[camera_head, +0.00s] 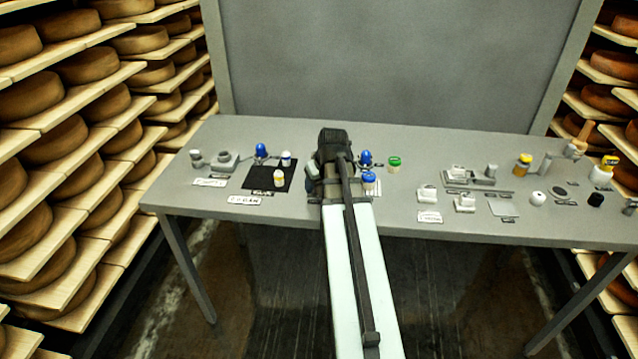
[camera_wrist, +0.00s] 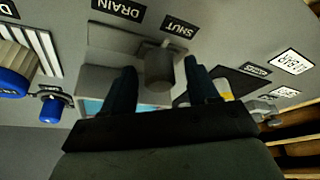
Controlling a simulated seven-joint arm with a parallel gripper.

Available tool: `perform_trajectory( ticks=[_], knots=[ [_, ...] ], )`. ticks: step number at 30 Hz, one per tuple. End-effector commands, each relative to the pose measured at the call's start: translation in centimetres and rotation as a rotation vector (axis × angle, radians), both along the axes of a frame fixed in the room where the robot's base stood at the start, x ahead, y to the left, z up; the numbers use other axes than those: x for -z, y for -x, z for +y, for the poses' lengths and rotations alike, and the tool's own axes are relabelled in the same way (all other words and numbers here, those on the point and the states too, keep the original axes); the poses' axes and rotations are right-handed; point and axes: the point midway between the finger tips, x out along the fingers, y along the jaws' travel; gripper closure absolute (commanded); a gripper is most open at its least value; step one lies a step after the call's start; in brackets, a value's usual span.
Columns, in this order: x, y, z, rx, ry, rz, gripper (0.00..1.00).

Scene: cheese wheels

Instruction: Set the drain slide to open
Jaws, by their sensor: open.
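The drain slide's knob, a dark grey upright cylinder (camera_wrist: 158,62), stands between my gripper's fingers in the wrist view. A black SHUT label (camera_wrist: 178,26) lies right beside it, and a DRAIN label (camera_wrist: 118,9) lies farther left. A light grey block (camera_wrist: 97,80) with a pale blue patch sits behind the left finger. My gripper (camera_wrist: 160,70) is open, one finger on each side of the knob. Whether the fingers touch it, I cannot tell. In the head view my gripper (camera_head: 334,150) hides the slide. No OPEN label is visible.
A blue-lidded jar (camera_head: 369,181) and a blue valve (camera_head: 366,157) stand close right of my gripper. A black mat (camera_head: 255,181) with small jars lies to the left. Several small items crowd the table's right side. A grey panel (camera_head: 400,50) rises behind.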

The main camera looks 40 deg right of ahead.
Motion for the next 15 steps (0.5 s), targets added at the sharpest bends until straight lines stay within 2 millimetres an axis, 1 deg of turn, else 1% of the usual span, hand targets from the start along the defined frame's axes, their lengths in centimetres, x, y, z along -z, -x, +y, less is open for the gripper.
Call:
perform_trajectory(
  ticks=[5, 15],
  knots=[
    [-0.01, 0.0, -0.01, 0.0, 0.0, 0.0, 0.41],
    [-0.03, 0.0, -0.01, 0.0, 0.0, 0.0, 0.74]
  ],
)
